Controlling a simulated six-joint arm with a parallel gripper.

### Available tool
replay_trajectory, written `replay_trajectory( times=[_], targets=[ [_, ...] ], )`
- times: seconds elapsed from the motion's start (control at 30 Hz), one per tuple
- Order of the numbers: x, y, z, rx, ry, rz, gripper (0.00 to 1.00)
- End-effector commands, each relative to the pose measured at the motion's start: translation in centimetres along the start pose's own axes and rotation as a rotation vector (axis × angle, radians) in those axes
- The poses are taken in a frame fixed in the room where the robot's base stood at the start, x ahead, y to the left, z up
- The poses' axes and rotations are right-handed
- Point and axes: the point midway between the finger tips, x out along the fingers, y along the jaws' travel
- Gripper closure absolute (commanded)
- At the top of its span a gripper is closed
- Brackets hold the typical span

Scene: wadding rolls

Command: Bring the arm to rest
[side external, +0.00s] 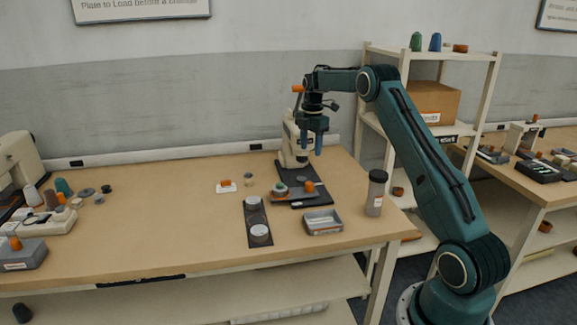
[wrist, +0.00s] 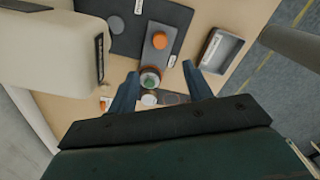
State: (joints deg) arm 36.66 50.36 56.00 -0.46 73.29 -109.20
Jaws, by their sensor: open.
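My gripper (side external: 313,147) is open, its two blue fingers pointing down and apart, with nothing between them. It hangs above the bench, in front of a cream machine (side external: 289,140) on a dark base (side external: 292,170). Its fingers also show in the wrist view (wrist: 160,72), spread over the work below. Beneath it are an orange knob (side external: 309,186) and a round piece with a green top (side external: 280,188). A dark strip (side external: 257,219) to the front left carries two pale round pieces, one near each end (side external: 253,202).
A grey tray (side external: 323,229) and a dark-lidded cylinder (side external: 375,195) stand toward the bench's right front. A small white card with an orange piece (side external: 226,186) lies left. More equipment fills the bench's left end; shelving (side external: 485,85) stands behind my arm. Middle-left bench is mostly clear.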

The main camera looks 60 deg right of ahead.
Motion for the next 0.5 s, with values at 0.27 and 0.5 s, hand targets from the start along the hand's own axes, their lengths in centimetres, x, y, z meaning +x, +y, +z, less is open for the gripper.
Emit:
replay_trajectory(
  times=[0.27,0.5],
  targets=[
    [-0.1,0.0,-0.1,0.001,0.000,0.001,0.50],
    [-1.8,-0.3,-1.5,0.035,-0.005,0.016,0.50]
  ],
)
